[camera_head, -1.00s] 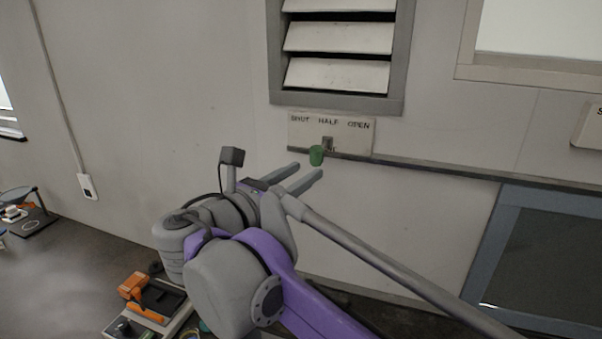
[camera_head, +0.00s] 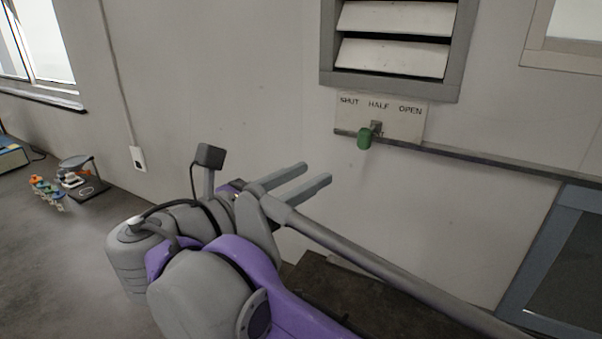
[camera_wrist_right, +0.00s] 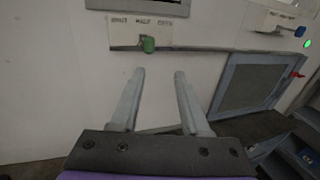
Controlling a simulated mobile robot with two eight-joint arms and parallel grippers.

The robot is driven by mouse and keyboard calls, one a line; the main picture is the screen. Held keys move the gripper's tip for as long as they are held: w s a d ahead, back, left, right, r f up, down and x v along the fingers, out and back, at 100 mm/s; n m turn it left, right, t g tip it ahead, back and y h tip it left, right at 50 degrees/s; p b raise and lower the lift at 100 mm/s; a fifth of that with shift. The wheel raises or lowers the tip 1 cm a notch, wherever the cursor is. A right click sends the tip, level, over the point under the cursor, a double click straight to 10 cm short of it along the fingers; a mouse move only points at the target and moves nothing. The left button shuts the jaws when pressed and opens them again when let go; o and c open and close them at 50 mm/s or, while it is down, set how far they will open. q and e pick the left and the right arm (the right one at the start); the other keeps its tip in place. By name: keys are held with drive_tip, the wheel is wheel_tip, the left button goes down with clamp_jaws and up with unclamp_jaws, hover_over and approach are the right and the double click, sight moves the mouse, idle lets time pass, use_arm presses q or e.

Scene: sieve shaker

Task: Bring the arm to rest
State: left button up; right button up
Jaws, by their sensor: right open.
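My right arm (camera_head: 235,255), purple and grey, reaches up from the bottom of the head view. My right gripper (camera_head: 318,175) is open and empty, its two fingers pointing toward the wall. It also shows in the right wrist view (camera_wrist_right: 157,75), with a clear gap between the fingers. A green lever knob (camera_head: 365,138) sits under the HALF mark of a SHUT, HALF, OPEN label plate (camera_head: 400,115). In the right wrist view the green knob (camera_wrist_right: 149,45) lies beyond the fingertips, apart from them. My left gripper is not in view.
A louvred vent (camera_head: 393,40) is above the label plate. A rail (camera_head: 490,168) runs right along the wall toward a blue-grey framed panel (camera_head: 540,255). At left, a dark bench (camera_head: 40,235) carries small items (camera_head: 72,180). The wall around the gripper is bare.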

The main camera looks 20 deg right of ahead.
drive_tip(key=shift+f, duration=0.1)
drive_tip(key=s+d+f+m+g+y, duration=0.1)
drive_tip(key=s+d+f+m+y, duration=0.15)
drive_tip(key=f, duration=0.65)
drive_tip(key=s+d+f+m+g+y, duration=0.1)
drive_tip(key=s+d+f+m+y, duration=0.2)
drive_tip(key=f, duration=0.6)
drive_tip(key=s+d+f+m+g+y, duration=0.1)
drive_tip(key=f+m+g+y, duration=0.2)
drive_tip(key=f, duration=0.6)
drive_tip(key=s+a+f+m+t+y, duration=0.1)
drive_tip(key=s+a+f+m+y, duration=0.1)
drive_tip(key=f+m, duration=0.5)
drive_tip(key=s+a+f+m+t+y, duration=0.2)
drive_tip(key=f+m+y, duration=0.4)
drive_tip(key=f, duration=0.3)
drive_tip(key=shift+s+a+m, duration=0.65)
drive_tip(key=shift+s, duration=0.4)
drive_tip(key=shift+f, duration=0.1)
